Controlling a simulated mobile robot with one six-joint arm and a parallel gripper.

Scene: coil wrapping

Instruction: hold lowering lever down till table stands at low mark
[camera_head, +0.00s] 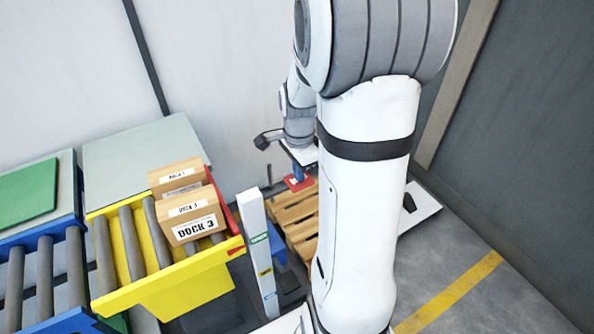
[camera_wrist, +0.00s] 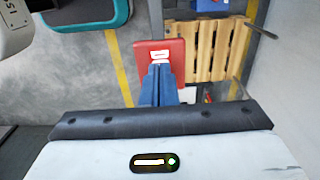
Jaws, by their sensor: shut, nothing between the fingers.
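My gripper (camera_head: 299,177) points down with its blue fingers closed together and empty. Its tips are at the red lever pad (camera_head: 297,184); whether they press on it is unclear. In the wrist view the blue fingers (camera_wrist: 161,72) reach to the red pad (camera_wrist: 175,48), which bears a white label. The yellow roller table (camera_head: 188,282) carries two cardboard boxes, the nearer one (camera_head: 191,213) marked DOCK 3. A white post (camera_head: 254,223) beside it bears green, yellow and blue marks. I cannot tell which mark the table stands at.
A wooden pallet (camera_head: 292,213) lies behind the post and shows in the wrist view (camera_wrist: 207,50). A blue roller conveyor (camera_head: 45,245) with a green sheet (camera_head: 25,192) stands at the left. Grey floor with a yellow line (camera_head: 450,292) is open at the right.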

